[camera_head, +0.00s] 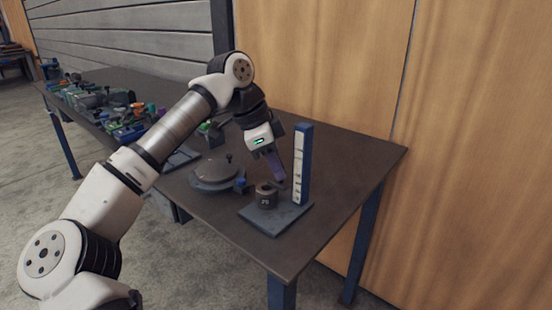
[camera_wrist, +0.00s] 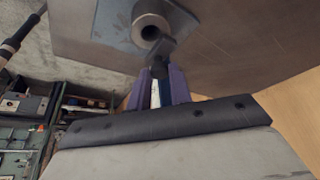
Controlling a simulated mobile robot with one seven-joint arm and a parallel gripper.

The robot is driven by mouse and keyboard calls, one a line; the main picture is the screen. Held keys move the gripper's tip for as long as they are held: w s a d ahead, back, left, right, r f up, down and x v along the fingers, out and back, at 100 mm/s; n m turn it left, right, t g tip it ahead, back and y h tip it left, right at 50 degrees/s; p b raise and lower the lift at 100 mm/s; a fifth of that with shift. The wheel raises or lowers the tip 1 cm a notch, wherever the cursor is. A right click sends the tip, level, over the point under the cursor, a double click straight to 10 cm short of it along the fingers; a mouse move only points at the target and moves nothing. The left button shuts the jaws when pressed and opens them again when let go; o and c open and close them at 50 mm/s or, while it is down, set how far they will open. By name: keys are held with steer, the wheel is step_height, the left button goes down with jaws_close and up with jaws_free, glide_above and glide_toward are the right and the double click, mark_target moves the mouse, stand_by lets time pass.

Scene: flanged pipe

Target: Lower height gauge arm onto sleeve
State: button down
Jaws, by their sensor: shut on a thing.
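The height gauge has a blue upright column with a white scale (camera_head: 301,170) on a flat blue-grey base (camera_head: 290,217). The sleeve (camera_head: 265,197), a short dark cylinder with a pale mark, stands upright on the base left of the column. In the wrist view the sleeve's round top and bore (camera_wrist: 152,23) show beyond my fingertips. My gripper (camera_head: 281,182), with purple fingers, points down beside the column. It is shut on the small dark height gauge arm (camera_wrist: 168,46), which reaches towards the sleeve's rim. I cannot tell whether arm and sleeve touch.
A round grey lidded or flanged part (camera_head: 216,174) sits on the table left of the gauge. Several tools and coloured parts (camera_head: 95,98) crowd the far left. The dark table's (camera_head: 345,165) right side is clear, with a wooden wall panel behind.

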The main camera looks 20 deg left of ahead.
steer(key=shift+f, duration=0.2)
steer(key=c, duration=1.3)
jaws_free()
steer(key=shift+o, duration=0.2)
steer(key=shift+r, duration=0.15)
steer(key=p+v, duration=0.1)
steer(key=v, duration=1.2)
steer(key=shift+r, duration=0.35)
steer(key=shift+a, duration=0.1)
